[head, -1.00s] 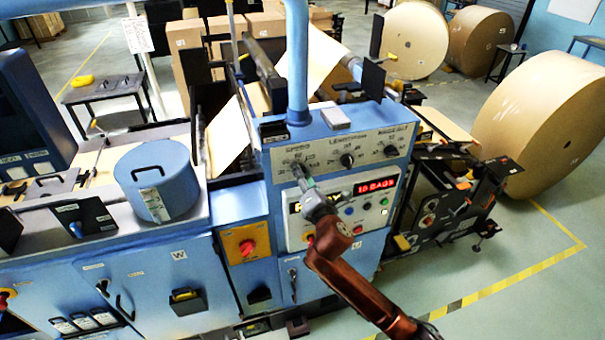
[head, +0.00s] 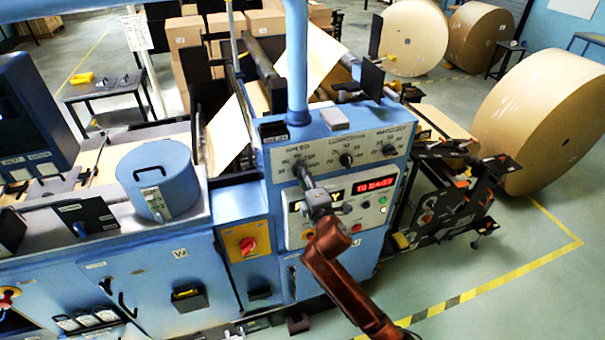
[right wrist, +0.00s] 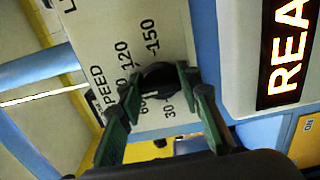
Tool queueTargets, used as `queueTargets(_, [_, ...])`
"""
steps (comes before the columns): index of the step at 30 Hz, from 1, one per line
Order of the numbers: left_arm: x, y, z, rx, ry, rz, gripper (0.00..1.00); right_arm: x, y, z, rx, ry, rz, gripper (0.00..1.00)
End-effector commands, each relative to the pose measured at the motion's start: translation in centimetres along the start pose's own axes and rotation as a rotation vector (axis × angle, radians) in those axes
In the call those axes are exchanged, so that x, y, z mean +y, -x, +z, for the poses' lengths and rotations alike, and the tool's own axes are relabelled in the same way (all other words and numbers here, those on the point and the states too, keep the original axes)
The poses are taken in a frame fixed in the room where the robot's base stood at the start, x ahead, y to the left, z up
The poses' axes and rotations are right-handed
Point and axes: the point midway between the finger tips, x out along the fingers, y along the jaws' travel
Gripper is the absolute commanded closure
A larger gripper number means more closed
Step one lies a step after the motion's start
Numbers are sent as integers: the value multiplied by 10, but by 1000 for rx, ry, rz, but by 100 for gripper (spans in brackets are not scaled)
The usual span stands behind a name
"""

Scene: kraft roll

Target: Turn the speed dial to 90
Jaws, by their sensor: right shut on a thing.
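The speed dial (right wrist: 157,76) is a small black knob on the cream scale panel (head: 335,156) of the blue machine. In the right wrist view, printed numbers including 30, 60, 120 and 150 surround it. My right gripper (right wrist: 160,88) has its green fingers on both sides of the knob and is shut on it. The fingers and palm hide part of the scale, and I cannot read where the pointer stands. In the head view the right gripper (head: 304,182) reaches the panel's left dial from below. My left gripper is not in view.
Two more black dials, a middle one (head: 347,160) and a right one (head: 389,150), sit along the panel. A red switch on a yellow plate (head: 247,244) is to the left.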

Motion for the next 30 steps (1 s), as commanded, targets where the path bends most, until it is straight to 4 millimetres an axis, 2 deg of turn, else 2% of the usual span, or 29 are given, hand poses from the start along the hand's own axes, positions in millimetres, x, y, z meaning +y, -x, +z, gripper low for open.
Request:
queueTargets(17, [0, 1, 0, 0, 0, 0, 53, -2, 0, 0, -1, -36, -2, 92])
queueTargets(18, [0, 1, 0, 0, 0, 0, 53, -2, 0, 0, -1, -35, -2, 66])
queueTargets(25, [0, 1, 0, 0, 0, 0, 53, -1, 0, 0, 0, -35, -1, 50])
queueTargets(30, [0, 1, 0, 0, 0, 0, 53, -1, 0, 0, 0, -35, -1, 50])
